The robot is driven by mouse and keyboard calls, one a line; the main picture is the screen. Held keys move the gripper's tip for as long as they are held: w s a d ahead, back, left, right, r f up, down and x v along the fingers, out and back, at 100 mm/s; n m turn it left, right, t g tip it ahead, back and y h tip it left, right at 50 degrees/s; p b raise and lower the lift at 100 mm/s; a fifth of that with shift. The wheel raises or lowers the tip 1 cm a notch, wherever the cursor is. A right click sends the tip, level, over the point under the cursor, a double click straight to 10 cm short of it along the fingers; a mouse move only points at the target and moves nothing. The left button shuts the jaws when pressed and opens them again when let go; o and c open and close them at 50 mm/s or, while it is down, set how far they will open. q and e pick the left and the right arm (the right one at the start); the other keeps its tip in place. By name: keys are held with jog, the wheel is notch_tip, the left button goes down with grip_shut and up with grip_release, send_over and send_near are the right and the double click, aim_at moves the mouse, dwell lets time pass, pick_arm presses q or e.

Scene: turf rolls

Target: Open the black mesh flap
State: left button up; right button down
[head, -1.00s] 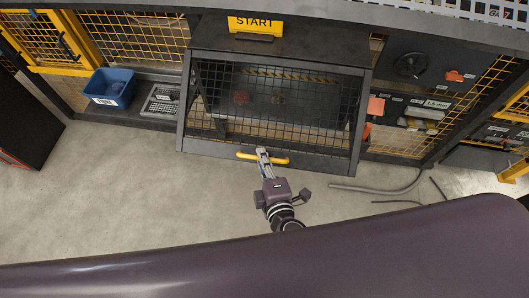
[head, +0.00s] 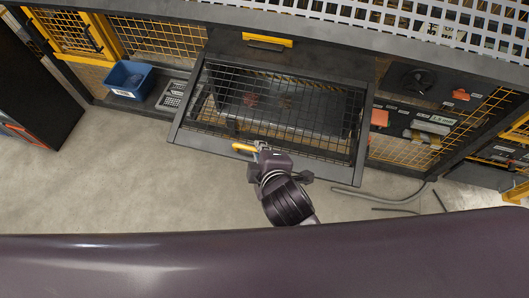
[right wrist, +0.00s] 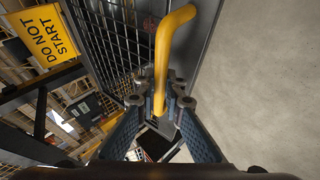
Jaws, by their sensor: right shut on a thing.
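The black mesh flap (head: 280,105) is on the front of the dark cabinet, its lower edge swung out from the cabinet and tilted. Its mesh also shows in the right wrist view (right wrist: 115,42). A yellow bar handle (head: 243,147) is on its lower frame; in the right wrist view the handle (right wrist: 165,48) runs down between my fingers. My right gripper (head: 262,147) is shut on the handle; its fingertips (right wrist: 160,98) are on either side of the bar. The gripper hides part of the handle in the head view. My left gripper is not in view.
A yellow sign (head: 268,40) is above the flap. A blue bin (head: 128,80) and a grey basket (head: 176,95) are on the left shelf. Grey hoses (head: 385,196) lie on the floor at the right. The floor (head: 120,185) before the cabinet is mostly clear.

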jog(key=shift+r+g, duration=0.5)
jog(key=shift+r, duration=1)
jog(key=shift+d, duration=0.1)
jog(key=c, duration=2)
grip_release()
jog(key=shift+r, duration=0.1)
notch_tip(320, 180, up, 10)
